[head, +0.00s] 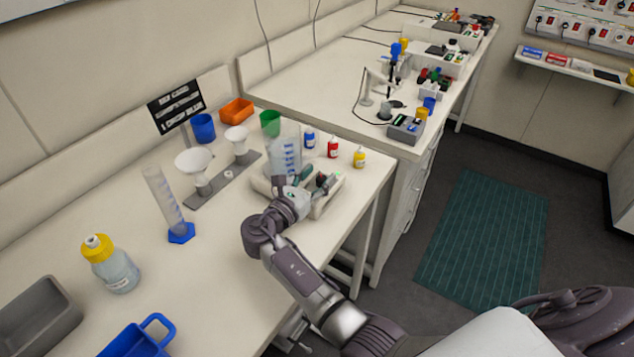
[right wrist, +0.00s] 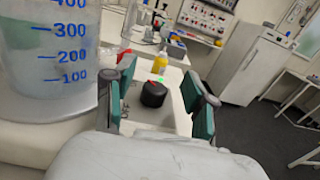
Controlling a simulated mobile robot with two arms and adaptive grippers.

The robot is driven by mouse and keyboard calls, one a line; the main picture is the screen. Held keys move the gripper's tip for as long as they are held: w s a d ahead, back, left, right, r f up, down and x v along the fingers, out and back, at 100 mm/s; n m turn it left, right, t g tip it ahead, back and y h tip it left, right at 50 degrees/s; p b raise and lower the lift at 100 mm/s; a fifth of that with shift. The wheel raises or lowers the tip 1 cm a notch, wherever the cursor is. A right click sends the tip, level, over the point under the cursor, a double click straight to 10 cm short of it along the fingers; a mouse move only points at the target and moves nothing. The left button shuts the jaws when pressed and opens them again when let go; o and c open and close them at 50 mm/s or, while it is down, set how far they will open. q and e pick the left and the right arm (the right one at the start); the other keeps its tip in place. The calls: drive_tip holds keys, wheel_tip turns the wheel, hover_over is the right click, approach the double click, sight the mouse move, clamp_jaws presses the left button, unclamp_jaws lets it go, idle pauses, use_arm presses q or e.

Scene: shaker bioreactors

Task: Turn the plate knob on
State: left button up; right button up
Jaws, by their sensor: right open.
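The hot plate (head: 326,204) is a pale, low unit near the table's right edge in the head view. Its black knob (right wrist: 153,94) shows in the right wrist view on the white front. A small green light (right wrist: 161,80) glows just beyond the knob. My right gripper (right wrist: 154,104) is open, with its two teal-padded fingers either side of the knob and gaps on both sides. In the head view, my right gripper (head: 315,180) is over the plate's front and hides much of it. A graduated beaker (right wrist: 48,55) stands on the plate, left of the fingers. My left gripper is not in view.
Blue, red (head: 333,147) and yellow (head: 359,157) bottles stand behind the plate. A funnel stand (head: 222,180) and a graduated cylinder (head: 163,203) are to the left. The floor beyond the table's right edge is open, with a green mat (head: 485,240).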

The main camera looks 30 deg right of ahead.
wheel_tip(320, 180, up, 8)
idle(0.7)
